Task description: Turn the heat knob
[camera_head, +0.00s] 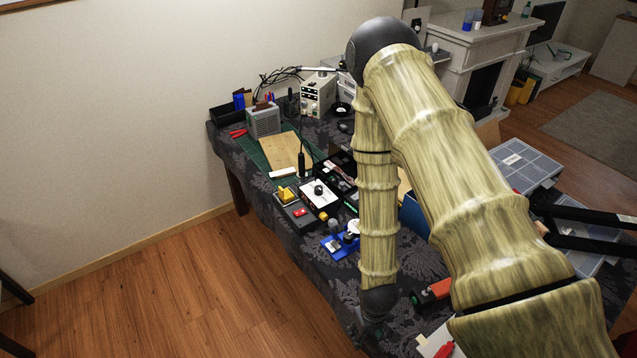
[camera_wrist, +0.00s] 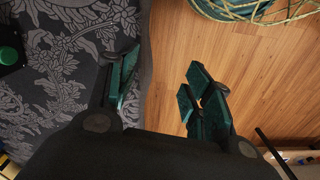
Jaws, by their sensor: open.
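A small box with a white top and a dark round knob (camera_head: 319,189) stands among the devices on the table in the head view. I cannot read any label, so I cannot tell whether this is the heat knob. My gripper (camera_head: 371,330) hangs at the table's front edge, nearer the camera than that box and apart from it. In the wrist view my gripper (camera_wrist: 162,92) is open, with its green-padded fingers wide apart and nothing between them. The knob does not show in the wrist view.
The table (camera_head: 283,222) has a dark patterned cloth. A blue device (camera_head: 334,246), a grey box with a yellow part (camera_head: 287,196) and a red-and-black item (camera_head: 432,292) lie near my arm. In the wrist view a green round button (camera_wrist: 9,55) is at left; wooden floor lies right.

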